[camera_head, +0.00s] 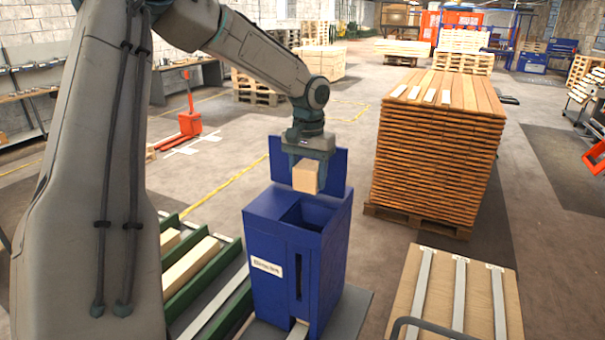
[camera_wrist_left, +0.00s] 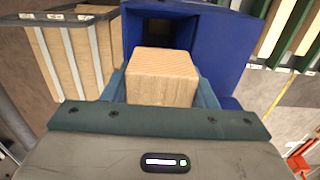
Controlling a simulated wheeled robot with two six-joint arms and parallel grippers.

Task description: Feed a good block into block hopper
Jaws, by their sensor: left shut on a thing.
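A light wooden block (camera_head: 306,176) is held in my left gripper (camera_head: 307,168), above the back part of the blue block hopper (camera_head: 290,255). The block also shows in the left wrist view (camera_wrist_left: 162,77), between the fingers, with the blue hopper (camera_wrist_left: 218,40) beyond it. The hopper has an open dark top, a tall back plate, a white label and a slot in its front. The block is above the hopper's rim and appears clear of it. My right gripper is not in view.
Green-railed lanes with timber (camera_head: 190,265) lie left of the hopper. A wooden board with pale strips (camera_head: 455,290) is at the lower right. A tall stack of planks (camera_head: 438,150) stands behind. Open floor lies between.

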